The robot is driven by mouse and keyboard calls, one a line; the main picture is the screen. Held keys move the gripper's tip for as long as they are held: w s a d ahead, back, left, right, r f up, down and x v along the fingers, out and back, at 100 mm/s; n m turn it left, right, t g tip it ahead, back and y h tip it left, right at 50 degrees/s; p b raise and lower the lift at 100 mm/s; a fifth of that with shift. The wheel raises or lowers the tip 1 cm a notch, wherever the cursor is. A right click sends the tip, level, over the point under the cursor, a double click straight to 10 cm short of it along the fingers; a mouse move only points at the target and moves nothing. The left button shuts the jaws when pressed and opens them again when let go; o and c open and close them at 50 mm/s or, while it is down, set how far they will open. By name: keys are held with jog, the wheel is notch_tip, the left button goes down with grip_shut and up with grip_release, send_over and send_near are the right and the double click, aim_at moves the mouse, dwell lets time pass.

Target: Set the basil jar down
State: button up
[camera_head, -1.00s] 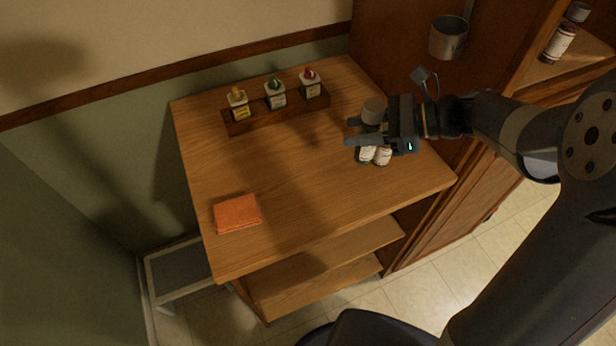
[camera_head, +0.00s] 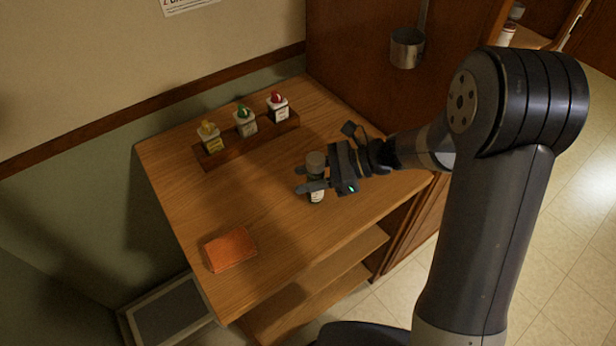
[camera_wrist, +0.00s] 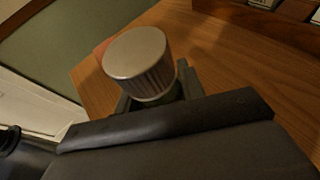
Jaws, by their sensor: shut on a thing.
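The basil jar (camera_head: 316,195) has a grey cap, dark green contents and a pale label. In the head view it is upright over the middle right of the wooden counter top (camera_head: 270,220). My gripper (camera_head: 313,180) is shut around the jar from the right, with a finger on either side. I cannot tell whether the jar's base touches the wood. In the wrist view the ribbed metal cap (camera_wrist: 138,62) stands up between the fingers. The jar's body is mostly hidden there.
A wooden rack (camera_head: 250,142) with yellow-, green- and red-topped bottles stands at the back. An orange cloth (camera_head: 230,250) lies at the front left. A metal cup (camera_head: 407,47) hangs on the right panel. Bare wood lies between cloth, rack and jar.

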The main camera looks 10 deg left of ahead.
jog(key=shift+f, duration=0.3)
jog(key=shift+f, duration=0.15)
jog(key=o, duration=1.1)
jog(key=shift+c, duration=0.2)
jog(key=shift+d+r, duration=0.15)
jog(key=shift+r, duration=0.1)
jog(key=b+v, duration=0.2)
jog(key=v, duration=0.9)
jog(key=shift+d, duration=0.35)
jog(key=shift+w, duration=0.1)
